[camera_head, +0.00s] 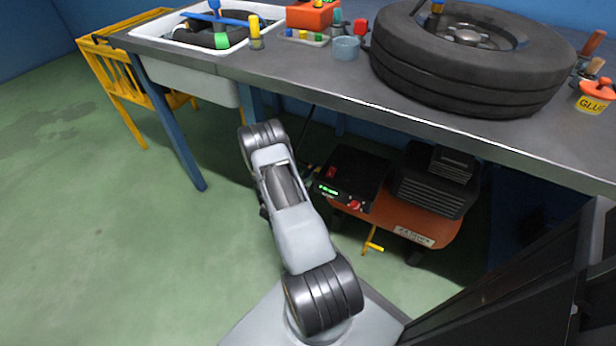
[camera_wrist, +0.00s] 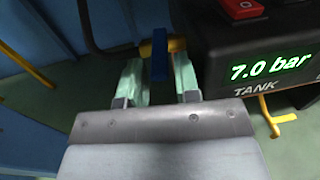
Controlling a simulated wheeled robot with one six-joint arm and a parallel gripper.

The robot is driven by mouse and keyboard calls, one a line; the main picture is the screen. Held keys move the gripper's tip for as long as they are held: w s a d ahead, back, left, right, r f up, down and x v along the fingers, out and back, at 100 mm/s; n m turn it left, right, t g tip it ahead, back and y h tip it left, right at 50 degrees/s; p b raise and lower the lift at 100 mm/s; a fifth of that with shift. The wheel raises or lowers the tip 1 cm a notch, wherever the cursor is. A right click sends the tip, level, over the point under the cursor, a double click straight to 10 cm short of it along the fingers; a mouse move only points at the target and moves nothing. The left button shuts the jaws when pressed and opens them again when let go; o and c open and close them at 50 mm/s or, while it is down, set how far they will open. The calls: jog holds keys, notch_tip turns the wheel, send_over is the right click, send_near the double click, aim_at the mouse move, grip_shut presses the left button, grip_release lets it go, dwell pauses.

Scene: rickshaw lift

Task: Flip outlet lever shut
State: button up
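A blue lever (camera_wrist: 160,54) stands upright on a brass-coloured fitting (camera_wrist: 177,45) in the wrist view, beside the compressor's black control box (camera_wrist: 240,40). My gripper (camera_wrist: 158,64) has its two pale green fingers apart, one on each side of the blue lever. I see a gap on both sides, so it does not look clamped; contact cannot be told for sure. The box display reads 7.0 bar, TANK. In the head view the compressor's orange tank (camera_head: 395,218) is under the bench; my arm hides the gripper and blue lever there.
A yellow handle (camera_head: 372,240) sticks out low at the tank's front; it also shows in the wrist view (camera_wrist: 275,118). A dark hose (camera_wrist: 95,35) runs to the brass fitting. The workbench (camera_head: 330,75) with a tire (camera_head: 465,85) overhangs the compressor. Open floor lies at left.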

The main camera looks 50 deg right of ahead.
aim_at(311, 171)
jog(key=shift+w+d, duration=0.1)
jog(key=shift+d, duration=0.95)
grip_shut()
